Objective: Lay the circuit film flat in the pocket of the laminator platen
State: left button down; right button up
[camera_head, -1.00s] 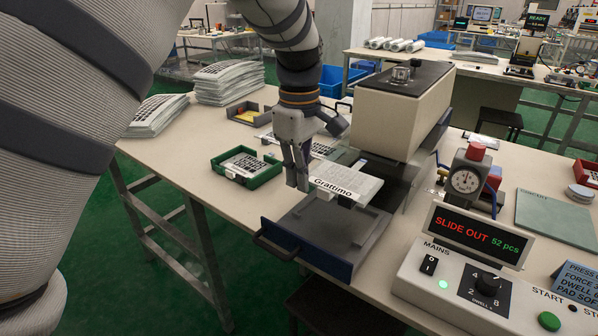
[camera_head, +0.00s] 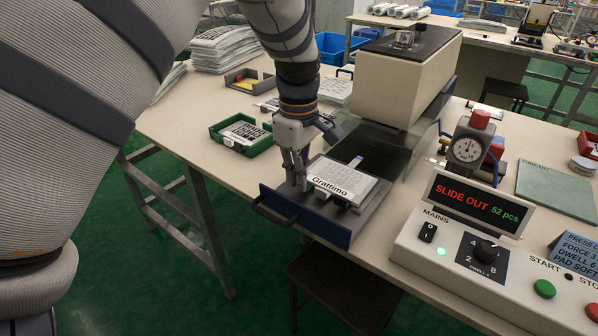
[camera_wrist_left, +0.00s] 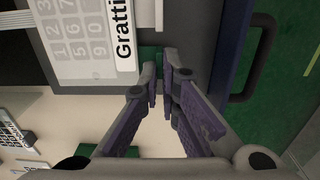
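A pale film labelled Grattimo (camera_head: 345,178), printed with numbered keys, lies over the pocket of the slid-out laminator platen (camera_head: 318,219). It looks flat, but I cannot tell whether every edge is seated. The film (camera_wrist_left: 82,35) and the platen's dark handle (camera_wrist_left: 256,60) also show in the left wrist view. My left gripper (camera_head: 296,186) points down beside the film's left end. Its fingertips (camera_wrist_left: 166,75) are a little apart, with a narrow gap and no film visible between them. My right gripper is out of view.
A green tray (camera_head: 214,129) with a dark-patterned film stands left of the platen. The laminator's cream housing (camera_head: 405,75) rises behind it. The control box (camera_head: 410,258) with its SLIDE OUT display stands at the right. Film stacks (camera_head: 222,48) sit at the back left.

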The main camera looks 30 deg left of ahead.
pick_arm(q)
jog(key=shift+f, duration=0.4)
dwell(0.3)
jog(key=c, duration=1.7)
grip_release()
jog(key=shift+r, duration=0.1)
notch_tip(320, 180, up, 12)
jog(key=shift+f, duration=0.1)
